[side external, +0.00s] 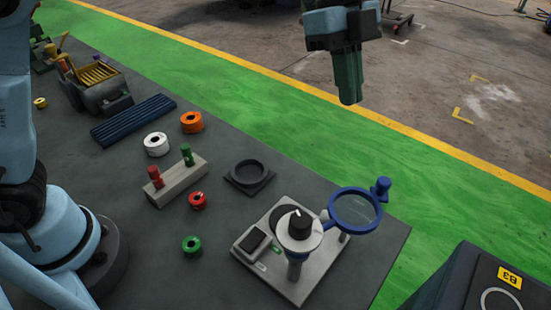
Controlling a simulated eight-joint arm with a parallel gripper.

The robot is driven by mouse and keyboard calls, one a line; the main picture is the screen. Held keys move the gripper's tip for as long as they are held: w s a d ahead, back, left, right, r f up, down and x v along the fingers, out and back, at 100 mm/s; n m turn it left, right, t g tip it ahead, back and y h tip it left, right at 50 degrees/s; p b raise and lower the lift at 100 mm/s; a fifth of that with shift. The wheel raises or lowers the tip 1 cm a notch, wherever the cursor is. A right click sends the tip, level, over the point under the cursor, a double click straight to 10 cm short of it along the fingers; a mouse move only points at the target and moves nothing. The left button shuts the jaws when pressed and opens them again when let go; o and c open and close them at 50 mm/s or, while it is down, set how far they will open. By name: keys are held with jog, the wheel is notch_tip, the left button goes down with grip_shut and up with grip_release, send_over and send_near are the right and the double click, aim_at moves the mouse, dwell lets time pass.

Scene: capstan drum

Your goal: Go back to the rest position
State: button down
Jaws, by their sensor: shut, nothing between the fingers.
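My gripper (350,100) shows at the top of the side external view, pointing down with its dark fingers together and nothing between them. It hangs well above the work, apart from everything on the grey table (130,225). Below it, a capstan device (290,265) stands on a light plate near the table's right end. It has a white drum (300,236) with a black knob on top. A blue ring with a clear disc (355,209) and an upright blue handle (380,189) sits at its right.
A black round dish (249,174), a block with red and green pegs (177,181), several coloured rolls (191,122), a ribbed blue mat (133,120) and a tool caddy (95,85) are on the table. A dark box (480,285) stands at bottom right. The air around my gripper is clear.

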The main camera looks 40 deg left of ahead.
jog(key=s+a+n+t+y, duration=0.1)
jog(key=s+a+n+t, duration=0.25)
jog(key=a+n, duration=0.8)
jog(key=s+a+f+n+t+y, duration=0.1)
jog(key=s+a+f+n+t, duration=0.1)
jog(key=s+a+f+n, duration=0.2)
jog(key=s+a+f+n+t+y, duration=0.2)
jog(key=a+f+n, duration=0.3)
jog(key=a, duration=0.4)
jog(key=shift+s+f+n+t, duration=0.3)
jog(key=shift+s+n+t, duration=0.3)
jog(key=shift+s, duration=0.3)
